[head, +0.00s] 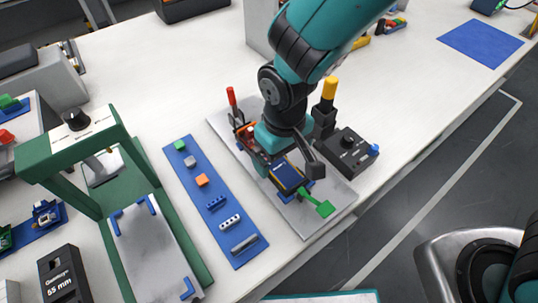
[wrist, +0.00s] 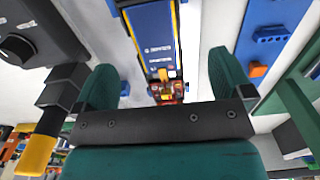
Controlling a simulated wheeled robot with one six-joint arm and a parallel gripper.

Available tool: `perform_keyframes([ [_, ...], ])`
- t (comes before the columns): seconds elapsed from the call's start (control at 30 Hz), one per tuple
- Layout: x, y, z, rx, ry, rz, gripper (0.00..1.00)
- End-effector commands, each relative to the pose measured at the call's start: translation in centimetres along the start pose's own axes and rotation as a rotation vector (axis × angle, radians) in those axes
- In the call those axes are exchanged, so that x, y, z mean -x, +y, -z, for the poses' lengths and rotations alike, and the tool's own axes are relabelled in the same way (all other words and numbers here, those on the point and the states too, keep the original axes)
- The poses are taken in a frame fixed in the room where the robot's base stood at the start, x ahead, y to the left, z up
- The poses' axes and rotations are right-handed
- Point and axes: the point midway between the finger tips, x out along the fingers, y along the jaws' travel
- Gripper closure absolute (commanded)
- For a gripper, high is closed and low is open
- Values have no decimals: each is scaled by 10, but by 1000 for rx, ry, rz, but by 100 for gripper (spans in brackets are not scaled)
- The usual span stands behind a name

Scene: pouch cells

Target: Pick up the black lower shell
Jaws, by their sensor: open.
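My gripper (head: 279,160) is low over the grey metal fixture plate (head: 328,196). In the wrist view its two green fingers stand wide apart, with nothing gripped between them (wrist: 163,80). A dark blue flat piece with yellow edges (head: 289,176) lies on the plate just in front of the gripper. I cannot tell for certain whether that dark material is the black lower shell. The arm and fingers hide part of the fixture.
A black box with a knob (head: 346,150) and a yellow-topped post (head: 329,92) stand close on the right. A red-handled clamp (head: 233,102) is at the back left. A blue strip (head: 184,182) with small parts and a green press frame (head: 152,219) lie left. A green tab (head: 318,204) sticks out in front.

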Motion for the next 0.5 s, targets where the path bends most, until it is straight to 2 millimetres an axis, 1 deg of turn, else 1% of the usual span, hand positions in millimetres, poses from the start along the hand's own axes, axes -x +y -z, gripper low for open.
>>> perform_keyframes([
  [0.17, -12, 1, -2, 0, -3, 0, 2],
  [0.33, -37, 7, -11, -1, -6, 0, 2],
  [0.4, -47, 6, -10, 0, -4, 0, 2],
  [0.5, -56, 6, -9, 0, -1, 0, 2],
])
